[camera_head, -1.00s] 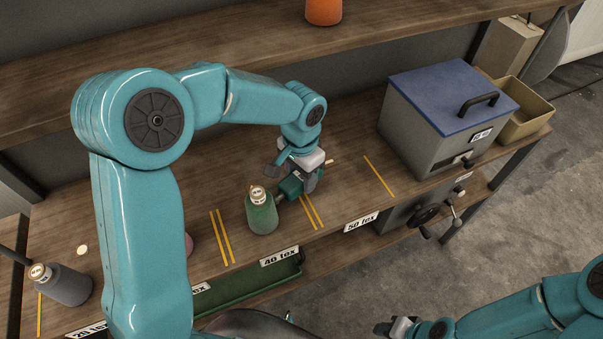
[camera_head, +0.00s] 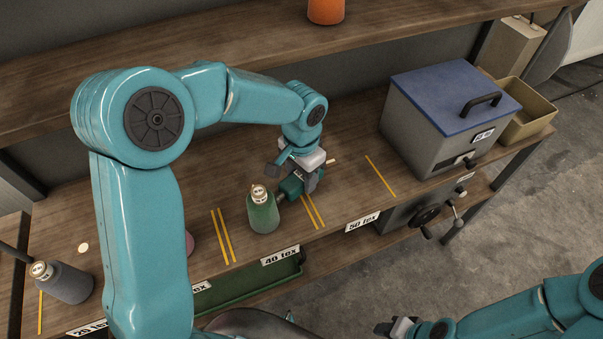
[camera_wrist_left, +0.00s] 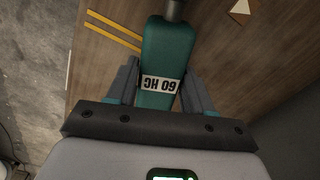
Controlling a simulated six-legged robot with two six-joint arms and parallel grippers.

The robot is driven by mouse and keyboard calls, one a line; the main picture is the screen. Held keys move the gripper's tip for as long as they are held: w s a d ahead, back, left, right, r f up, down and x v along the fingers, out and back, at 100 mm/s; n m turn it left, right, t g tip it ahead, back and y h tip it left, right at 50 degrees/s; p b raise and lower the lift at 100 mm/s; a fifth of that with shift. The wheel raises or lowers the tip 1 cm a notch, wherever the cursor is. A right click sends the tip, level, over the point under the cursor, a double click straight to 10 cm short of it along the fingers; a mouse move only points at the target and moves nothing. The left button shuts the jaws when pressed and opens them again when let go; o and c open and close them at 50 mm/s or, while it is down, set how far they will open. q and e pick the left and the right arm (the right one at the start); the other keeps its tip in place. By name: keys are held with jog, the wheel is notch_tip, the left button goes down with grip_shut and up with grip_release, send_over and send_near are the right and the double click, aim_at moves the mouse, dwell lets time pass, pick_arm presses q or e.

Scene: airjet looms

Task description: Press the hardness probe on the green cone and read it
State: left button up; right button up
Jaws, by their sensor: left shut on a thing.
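The green cone (camera_head: 263,214) stands upright on the bench shelf behind the 40 tex label, with a pale tip on top. My left gripper (camera_head: 307,183) is just right of it, shut on the teal hardness probe (camera_head: 290,187). The probe lies level and its dark nose points at the cone's right side, at or very near its surface; I cannot tell if it touches. In the left wrist view the probe (camera_wrist_left: 166,60) sits between the fingers, and its label reads 60 HC, upside down. My right gripper (camera_head: 388,328) is low at the bottom edge, its jaws unclear.
A grey box with a blue lid (camera_head: 452,98) and a tan bin (camera_head: 525,112) stand to the right. A grey cone (camera_head: 65,284) is at the far left. A pink cone is mostly hidden behind my left arm. An orange cone (camera_head: 325,10) sits on the upper shelf.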

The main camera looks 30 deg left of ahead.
pick_arm(q)
jog(key=shift+w+d+p, duration=0.45)
jog(key=shift+w, duration=0.65)
jog(key=shift+w+d+p, duration=0.4)
jog(key=shift+w+p, duration=0.1)
jog(key=shift+w, duration=0.6)
jog(key=shift+w+d+p, duration=0.45)
jog(key=shift+w, duration=0.65)
